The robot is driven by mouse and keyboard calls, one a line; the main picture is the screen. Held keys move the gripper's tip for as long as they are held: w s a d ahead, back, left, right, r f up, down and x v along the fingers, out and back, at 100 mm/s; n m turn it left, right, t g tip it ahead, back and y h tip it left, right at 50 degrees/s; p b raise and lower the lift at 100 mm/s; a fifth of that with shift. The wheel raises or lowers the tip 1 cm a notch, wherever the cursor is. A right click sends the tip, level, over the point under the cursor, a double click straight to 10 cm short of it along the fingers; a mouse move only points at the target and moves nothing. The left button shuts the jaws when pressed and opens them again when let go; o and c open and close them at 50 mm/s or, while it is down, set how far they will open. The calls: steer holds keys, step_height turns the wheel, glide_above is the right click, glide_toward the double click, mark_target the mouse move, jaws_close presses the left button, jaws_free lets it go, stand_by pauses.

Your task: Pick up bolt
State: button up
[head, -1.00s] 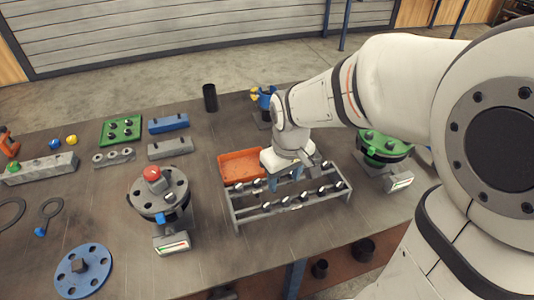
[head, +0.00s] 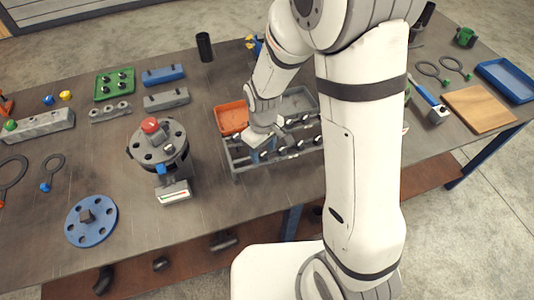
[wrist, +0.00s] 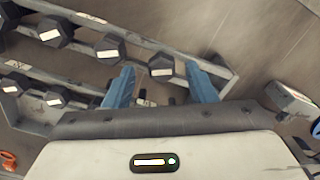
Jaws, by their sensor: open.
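Several dark hex-headed bolts with pale labels sit in a grey rack (head: 232,172). My gripper (wrist: 160,69) is open, its two blue fingers pointing into the rack. In the wrist view one bolt (wrist: 166,67) at the rack's end lies between the fingertips, closer to the right one. I cannot tell whether a finger touches it. Other bolts (wrist: 109,47) stand in the same row and in the second row. In the head view my gripper (head: 262,155) is low over the left part of the rack and hides some bolts there.
An orange bin (head: 231,118) and a grey bin (head: 297,101) sit behind the rack. A round flange fixture (head: 160,148) with a red top stands to its left. A blue flange disc (head: 91,220) lies front left. My arm hides the rack's right end.

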steer(key=shift+f, duration=0.25)
steer(key=shift+c, duration=0.3)
jaws_close()
